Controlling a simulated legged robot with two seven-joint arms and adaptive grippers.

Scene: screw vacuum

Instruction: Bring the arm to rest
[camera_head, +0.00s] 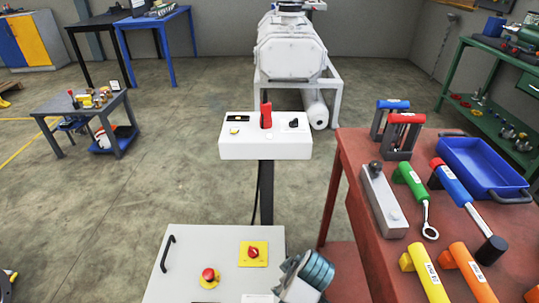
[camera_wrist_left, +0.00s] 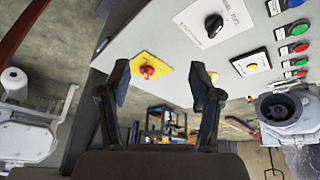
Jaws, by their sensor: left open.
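My left gripper (camera_wrist_left: 163,84) shows in the left wrist view with its two dark fingers spread apart and nothing between them. Beyond the fingers is a light grey control panel (camera_wrist_left: 165,28) with a red knob on a yellow plate (camera_wrist_left: 147,72), a black rotary switch (camera_wrist_left: 214,26) and a column of coloured buttons. I cannot tell how far the fingers are from the panel.
In the head view, a light grey box (camera_head: 225,240) with red knobs on yellow plates stands at the bottom. A white console (camera_head: 266,146) rises behind it. A red table (camera_head: 400,245) with tools and a blue tray (camera_head: 484,164) fills the right. Open floor (camera_head: 130,195) lies left.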

